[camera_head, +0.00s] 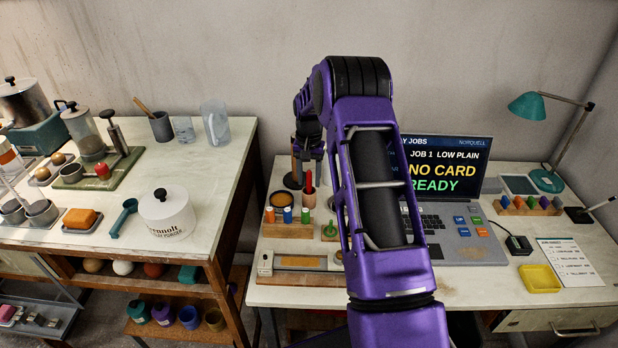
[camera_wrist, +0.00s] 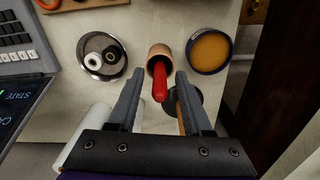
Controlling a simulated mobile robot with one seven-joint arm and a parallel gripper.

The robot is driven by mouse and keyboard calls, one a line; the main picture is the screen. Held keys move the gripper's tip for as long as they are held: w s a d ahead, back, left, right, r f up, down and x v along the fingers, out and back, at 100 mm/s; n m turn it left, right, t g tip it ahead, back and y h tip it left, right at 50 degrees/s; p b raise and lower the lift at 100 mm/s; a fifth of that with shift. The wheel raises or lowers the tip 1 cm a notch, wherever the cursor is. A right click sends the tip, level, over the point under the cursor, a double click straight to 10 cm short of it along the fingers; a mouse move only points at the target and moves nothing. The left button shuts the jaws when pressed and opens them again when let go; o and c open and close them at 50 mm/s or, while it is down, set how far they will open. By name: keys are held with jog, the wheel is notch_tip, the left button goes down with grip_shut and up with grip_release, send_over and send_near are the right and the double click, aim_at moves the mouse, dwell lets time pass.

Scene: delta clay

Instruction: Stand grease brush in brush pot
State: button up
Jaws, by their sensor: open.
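A red handle (camera_wrist: 160,84), most likely the grease brush, stands up from a tan wooden cup (camera_wrist: 154,53), which looks like the brush pot. In the head view the red handle (camera_head: 309,180) rises above the cup (camera_head: 308,201) on the right-hand table. The brush's lower end is hidden inside the cup. My gripper (camera_wrist: 161,76) is open, its two fingers either side of the handle with a gap on each side. In the head view my gripper (camera_head: 309,157) hangs just above the handle, partly hidden by my arm.
An orange-filled tin (camera_wrist: 210,51) and a dish of small rollers (camera_wrist: 102,53) flank the cup. A wooden block with coloured pegs (camera_head: 287,224) stands in front. A laptop (camera_head: 455,235) lies right. A grey pot (camera_head: 161,126) with a wooden stick is on the left table.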

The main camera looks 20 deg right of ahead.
notch_tip(320, 180, up, 12)
jog(key=shift+r+p, duration=0.2)
jog(key=shift+p, duration=0.2)
dwell(0.5)
